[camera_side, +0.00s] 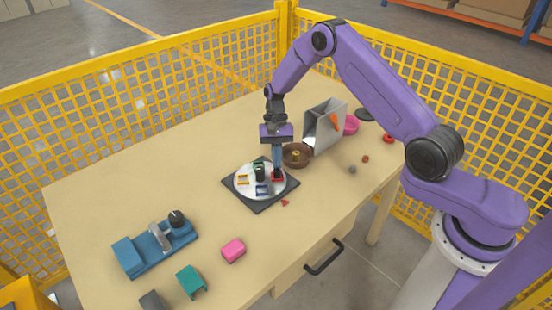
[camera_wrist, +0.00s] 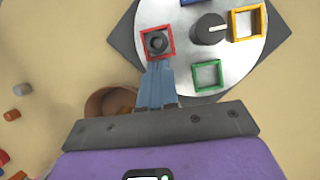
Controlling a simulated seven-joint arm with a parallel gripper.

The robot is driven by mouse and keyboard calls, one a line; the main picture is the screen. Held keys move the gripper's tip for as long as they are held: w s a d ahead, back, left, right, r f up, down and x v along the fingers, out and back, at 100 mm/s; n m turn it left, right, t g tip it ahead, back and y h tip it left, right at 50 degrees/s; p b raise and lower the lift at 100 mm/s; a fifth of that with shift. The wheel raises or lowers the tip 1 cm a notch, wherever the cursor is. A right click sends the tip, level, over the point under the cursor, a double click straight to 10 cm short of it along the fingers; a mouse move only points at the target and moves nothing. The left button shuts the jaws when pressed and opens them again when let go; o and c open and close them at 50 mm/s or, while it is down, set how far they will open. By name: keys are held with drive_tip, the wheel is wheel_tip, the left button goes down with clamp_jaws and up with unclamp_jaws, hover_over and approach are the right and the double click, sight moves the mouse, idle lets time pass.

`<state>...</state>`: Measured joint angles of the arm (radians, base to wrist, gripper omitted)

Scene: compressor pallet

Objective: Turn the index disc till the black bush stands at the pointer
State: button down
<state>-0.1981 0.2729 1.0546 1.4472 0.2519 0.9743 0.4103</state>
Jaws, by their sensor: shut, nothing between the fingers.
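The index disc (camera_side: 249,194) is a pale round plate on a dark square base, with coloured square frames around a black centre knob (camera_wrist: 207,29). The black bush (camera_wrist: 157,43) sits inside the red frame (camera_wrist: 146,31), at the disc's right in the side view. A small red triangle, apparently the pointer (camera_side: 285,203), lies by the base's near right edge, so the bush is away from it. My gripper (camera_wrist: 158,68) is shut and empty, fingertips down at the red frame's edge. I cannot tell whether they touch it. The yellow (camera_wrist: 246,23) and green (camera_wrist: 206,75) frames look empty.
A brown bowl (camera_side: 297,155) stands close behind my gripper, with a grey bin (camera_side: 325,125) and a pink bowl (camera_side: 351,124) beyond. A blue fixture (camera_side: 155,247), a pink block (camera_side: 233,250) and a teal block (camera_side: 190,281) are nearer. The left tabletop is clear.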

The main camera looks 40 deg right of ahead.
sight(281, 174)
drive_tip(key=shift+s+m+t+y, duration=0.3)
drive_tip(key=shift+s+m, duration=0.4)
drive_tip(key=shift+m, duration=0.4)
drive_tip(key=shift+s, duration=0.1)
drive_tip(key=shift+s+a+m+t+y, duration=0.2)
drive_tip(key=shift+s+m, duration=0.25)
drive_tip(key=shift+m, duration=0.4)
drive_tip(key=shift+s+a+m+t+y, duration=0.1)
drive_tip(key=shift+s+a+m+t, duration=0.2)
drive_tip(key=shift+m, duration=0.55)
drive_tip(key=shift+s+a+m+t, duration=0.35)
drive_tip(key=shift+s+m, duration=0.15)
drive_tip(key=shift+m, duration=0.45)
drive_tip(key=shift+s+a+m+t, duration=0.2)
drive_tip(key=shift+s+m+t, duration=0.2)
drive_tip(key=shift+m, duration=0.55)
drive_tip(key=shift+s+a, duration=0.3)
